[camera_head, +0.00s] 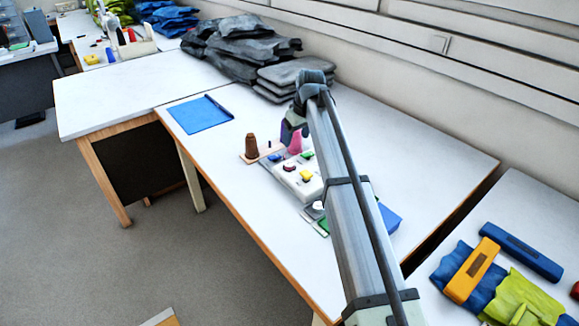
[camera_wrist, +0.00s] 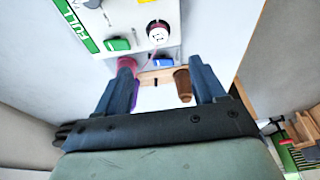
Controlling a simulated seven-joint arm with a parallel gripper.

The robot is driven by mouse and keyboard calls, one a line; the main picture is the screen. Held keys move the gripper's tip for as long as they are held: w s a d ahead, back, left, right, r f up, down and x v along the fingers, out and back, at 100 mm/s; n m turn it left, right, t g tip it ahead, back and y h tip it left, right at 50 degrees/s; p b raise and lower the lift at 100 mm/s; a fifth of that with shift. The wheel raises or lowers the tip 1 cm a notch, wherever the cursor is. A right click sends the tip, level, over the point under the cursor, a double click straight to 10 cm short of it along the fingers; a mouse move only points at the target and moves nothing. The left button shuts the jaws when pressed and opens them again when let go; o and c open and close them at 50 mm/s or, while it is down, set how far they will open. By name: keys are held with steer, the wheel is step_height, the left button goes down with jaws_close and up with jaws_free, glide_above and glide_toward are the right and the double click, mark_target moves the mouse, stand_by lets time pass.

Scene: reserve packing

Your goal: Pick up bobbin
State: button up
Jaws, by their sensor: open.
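A brown cone-shaped bobbin (camera_head: 252,146) stands upright at the left end of a small wooden board (camera_head: 266,154) on the white table. A pink cone (camera_head: 295,143) stands to its right, partly behind my arm. In the wrist view the brown bobbin (camera_wrist: 183,85) shows close to the inner side of the right finger, and the pink cone (camera_wrist: 126,64) is by the left fingertip. My gripper (camera_wrist: 164,76) is open, and I see nothing held in it. In the head view my gripper (camera_head: 292,129) is above the table near the pink cone; its fingertips are hard to make out.
A white panel (camera_head: 299,183) with coloured blocks lies beside the board, partly hidden by my arm. A blue tray (camera_head: 201,114) lies further left. Dark folded fabric (camera_head: 238,45) is piled at the back by the wall.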

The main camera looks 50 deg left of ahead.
mark_target(289, 164)
steer(key=x, duration=1.3)
steer(key=shift+w+a+f, duration=0.15)
steer(key=shift+f, duration=0.1)
steer(key=c, duration=1.2)
